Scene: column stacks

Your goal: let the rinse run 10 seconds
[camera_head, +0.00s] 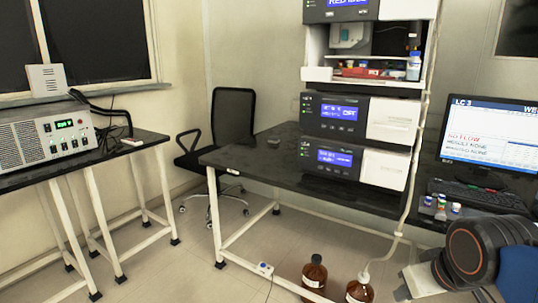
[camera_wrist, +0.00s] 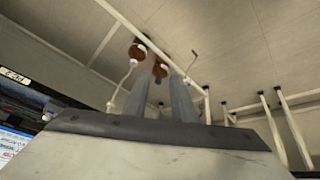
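The column stack (camera_head: 358,112) stands on the black bench, with several modules one above another and lit blue displays. The small display text is too blurred to read surely. The monitor (camera_head: 490,130) to its right is headed LC 3. A red line on it seems to read "NO FLOW", with "RESULT NONE" below. Two brown bottles (camera_head: 314,272) stand on the floor under the bench; a pale tube runs down to the right one. They also show in the wrist view (camera_wrist: 137,50). My gripper (camera_wrist: 160,85) has two grey fingers apart, with nothing held between them.
A keyboard (camera_head: 470,195) and several small vials (camera_head: 441,207) lie by the monitor. A black chair (camera_head: 228,130) stands behind the bench. A grey instrument (camera_head: 45,135) with a green display sits on the left table.

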